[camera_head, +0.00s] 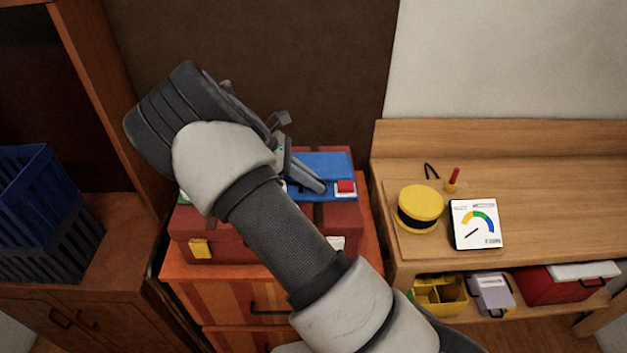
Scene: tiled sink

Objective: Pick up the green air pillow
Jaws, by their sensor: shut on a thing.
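My gripper (277,122) is above the red-brown case, at the upper left of the head view. My own wrist and forearm cover most of it, and only part of a finger shows. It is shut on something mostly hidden. A blue device (325,164) with a grey lever and a red button lies on the case, right beside my gripper.
The red-brown case (345,215) rests on a striped orange drawer cabinet (200,290). A blue crate (45,215) stands at left. On the wooden bench (560,180) at right are a yellow round container (420,204), a gauge (475,224) and a red-handled tool (453,178).

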